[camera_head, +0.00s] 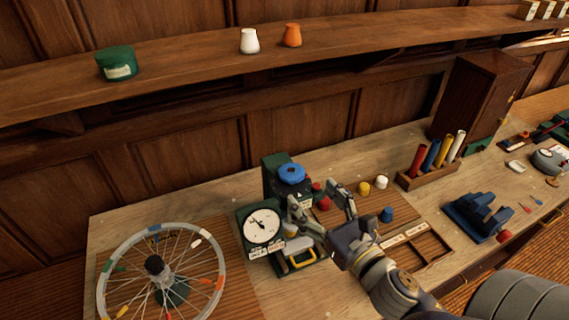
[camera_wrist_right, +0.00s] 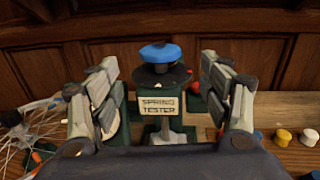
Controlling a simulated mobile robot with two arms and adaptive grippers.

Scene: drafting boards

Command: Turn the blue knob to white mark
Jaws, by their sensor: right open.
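The blue knob (camera_head: 291,174) sits on top of a dark green device on the bench. In the right wrist view the knob (camera_wrist_right: 161,52) is near the middle, above a black disc and a sign reading "SPRING TESTER" (camera_wrist_right: 158,105). A small white mark (camera_head: 299,192) seems to show on the black part below the knob. My right gripper (camera_head: 320,208) is open, its fingers in front of the device and apart from the knob. In the wrist view the fingers (camera_wrist_right: 165,90) stand on either side of the tester. My left gripper is not in view.
A round white dial (camera_head: 262,227) stands left of the gripper. A spoked wheel (camera_head: 163,275) is at the front left. Red, yellow, white and blue caps, such as the blue one (camera_head: 386,214), lie to the right. A shelf (camera_head: 190,70) runs above.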

